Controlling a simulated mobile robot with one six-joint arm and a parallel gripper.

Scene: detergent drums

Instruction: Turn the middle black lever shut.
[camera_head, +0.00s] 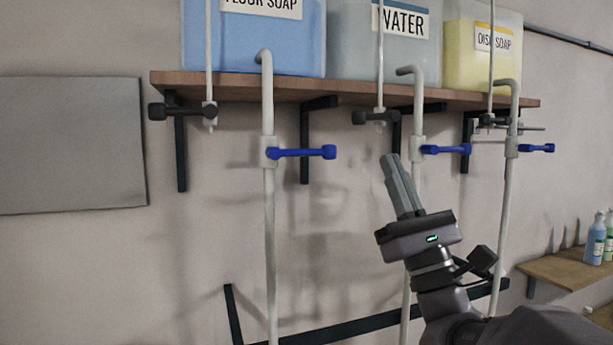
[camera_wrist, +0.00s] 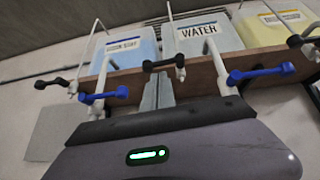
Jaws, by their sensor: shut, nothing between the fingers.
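The middle black lever (camera_head: 373,117) sits on the thin pipe below the WATER container (camera_head: 405,45). It points left, roughly crosswise to its pipe. It also shows in the wrist view (camera_wrist: 164,64), just beyond my fingertips. My gripper (camera_head: 389,160) is shut and empty. In the head view its tips appear below and slightly right of the lever, apart from it. In the wrist view my gripper (camera_wrist: 158,80) points up towards the lever; I cannot tell the exact gap.
A left black lever (camera_head: 183,111) and a right black lever (camera_head: 497,121) hang under the wooden shelf (camera_head: 240,88). Blue levers (camera_head: 301,152), (camera_head: 446,149), (camera_head: 537,148) sit on thicker pipes. Black brackets (camera_head: 305,145) hold the shelf. A side shelf (camera_head: 570,270) holds bottles (camera_head: 596,238).

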